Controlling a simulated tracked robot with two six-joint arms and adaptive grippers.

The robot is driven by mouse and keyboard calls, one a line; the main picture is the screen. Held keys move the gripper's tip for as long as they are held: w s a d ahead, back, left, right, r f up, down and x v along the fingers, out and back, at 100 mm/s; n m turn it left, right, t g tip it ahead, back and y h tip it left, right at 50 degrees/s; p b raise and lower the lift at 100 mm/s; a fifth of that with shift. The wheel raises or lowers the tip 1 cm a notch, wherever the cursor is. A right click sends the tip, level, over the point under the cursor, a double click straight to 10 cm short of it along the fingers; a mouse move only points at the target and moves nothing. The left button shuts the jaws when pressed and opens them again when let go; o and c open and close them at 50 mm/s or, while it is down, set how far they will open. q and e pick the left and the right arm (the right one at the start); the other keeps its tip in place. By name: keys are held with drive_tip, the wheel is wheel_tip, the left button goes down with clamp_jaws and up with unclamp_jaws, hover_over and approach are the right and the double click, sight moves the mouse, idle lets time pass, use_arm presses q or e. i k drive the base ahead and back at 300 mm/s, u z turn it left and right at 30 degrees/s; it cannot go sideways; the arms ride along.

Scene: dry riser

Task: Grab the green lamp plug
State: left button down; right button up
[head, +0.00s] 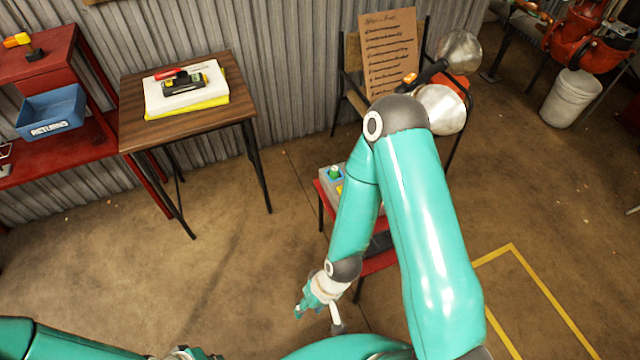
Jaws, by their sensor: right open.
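A small green piece (335,172), which looks like the green lamp plug, sits upright on a grey box on a red stand, just left of my right arm. A yellow patch shows beside it, and my arm hides the rest of the box top. My right gripper (318,316) is open and empty. It points down, lower in the picture than the plug and well apart from it. Part of my left arm shows along the bottom left edge, but its gripper fingers do not show.
A wooden table (135,128) at left holds papers and a dark device (184,84). A red shelf (40,65) with a blue bin (52,112) stands further left. A handwritten board (390,55) leans behind my arm. A white bucket (570,98) stands at right. The left floor is clear.

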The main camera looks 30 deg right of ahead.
sight(334, 173)
drive_tip(key=z, duration=0.15)
drive_tip(key=i, duration=0.9)
drive_tip(key=u, duration=0.2)
drive_tip(key=k, duration=0.75)
drive_tip(key=z, duration=0.25)
drive_tip(key=i, duration=0.75)
drive_tip(key=u, duration=0.1)
